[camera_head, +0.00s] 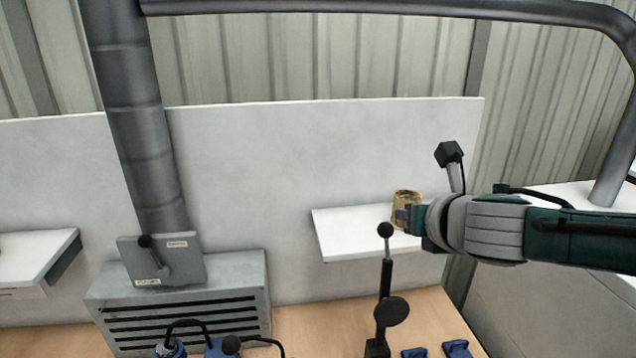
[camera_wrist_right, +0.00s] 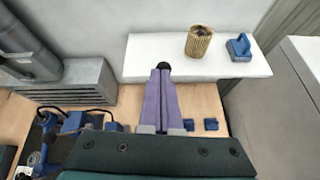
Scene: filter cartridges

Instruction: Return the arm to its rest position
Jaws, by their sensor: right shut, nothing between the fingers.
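My right arm comes in from the right in the head view, with its gripper (camera_head: 402,215) in front of the white wall shelf. In the right wrist view the two purple fingers of this gripper (camera_wrist_right: 162,75) lie together, shut, with nothing between them. A tan ribbed filter cartridge (camera_head: 407,197) stands upright on the shelf, partly hidden behind the gripper in the head view. The wrist view shows the cartridge (camera_wrist_right: 198,41) apart from the fingers, beyond and to their right. My left gripper is not in view.
The white shelf (camera_head: 345,240) also carries a blue block-like part (camera_wrist_right: 239,47). A black lever with a ball knob (camera_head: 386,270) rises from the wooden bench below the gripper. A grey slotted housing (camera_head: 240,285) with a grey panel stands left. Small blue parts (camera_head: 456,349) lie at the bench front.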

